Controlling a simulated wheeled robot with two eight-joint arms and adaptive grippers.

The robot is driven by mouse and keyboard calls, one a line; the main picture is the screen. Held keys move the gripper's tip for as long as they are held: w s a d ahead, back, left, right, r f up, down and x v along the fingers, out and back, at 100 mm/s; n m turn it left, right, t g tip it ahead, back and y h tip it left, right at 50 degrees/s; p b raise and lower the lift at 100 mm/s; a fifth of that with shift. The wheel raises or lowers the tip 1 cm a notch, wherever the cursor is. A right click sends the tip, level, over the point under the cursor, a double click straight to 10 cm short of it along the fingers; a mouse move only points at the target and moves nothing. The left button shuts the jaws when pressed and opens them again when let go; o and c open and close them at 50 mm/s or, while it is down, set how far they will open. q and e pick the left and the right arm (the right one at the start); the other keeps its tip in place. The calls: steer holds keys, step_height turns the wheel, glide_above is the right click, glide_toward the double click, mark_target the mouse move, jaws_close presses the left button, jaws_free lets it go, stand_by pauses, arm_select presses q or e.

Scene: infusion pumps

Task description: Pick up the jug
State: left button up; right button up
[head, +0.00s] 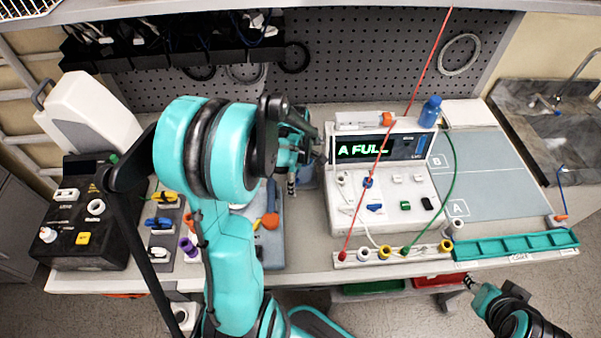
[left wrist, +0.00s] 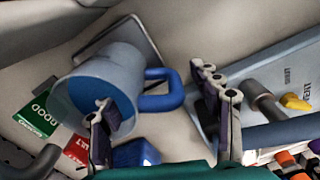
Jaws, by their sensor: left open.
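The jug (left wrist: 88,90) shows in the left wrist view as a pale grey-blue round vessel with a thick blue handle (left wrist: 172,92). In the head view my left arm hides most or all of it. My left gripper (left wrist: 150,85) is open, with one finger in front of the jug's body and the other to the right of the handle. The handle lies between the fingers in this view; I cannot tell whether they touch it. In the head view the left gripper (head: 306,168) is beside the pump with the display. My right gripper (head: 470,284) is low at the right, apart from the bench; its jaw state is unclear.
A pump (head: 390,190) showing "A FULL" stands mid-bench, with a red line and green tube near it. A white canister (head: 90,115) and black device (head: 85,225) are at left. A teal tray (head: 515,246) lies at the front right. The grey mat (head: 490,175) is mostly clear.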

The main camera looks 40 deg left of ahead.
arm_select(q)
jaws_close()
steer(key=shift+r, duration=0.55)
steer(key=shift+s+d+r+p, duration=0.1)
steer(key=shift+r+p, duration=0.25)
steer(key=shift+p, duration=0.1)
steer(key=s+d, duration=0.3)
steer(key=s, duration=0.1)
steer(key=s+d+p, duration=0.1)
steer(key=s+d, duration=0.3)
steer(key=s, duration=0.1)
steer(key=s+d+p, duration=0.1)
steer(key=s+d, duration=0.3)
steer(key=shift+s+d+f, duration=0.15)
steer(key=shift+s+d, duration=0.05)
steer(key=shift+s, duration=0.1)
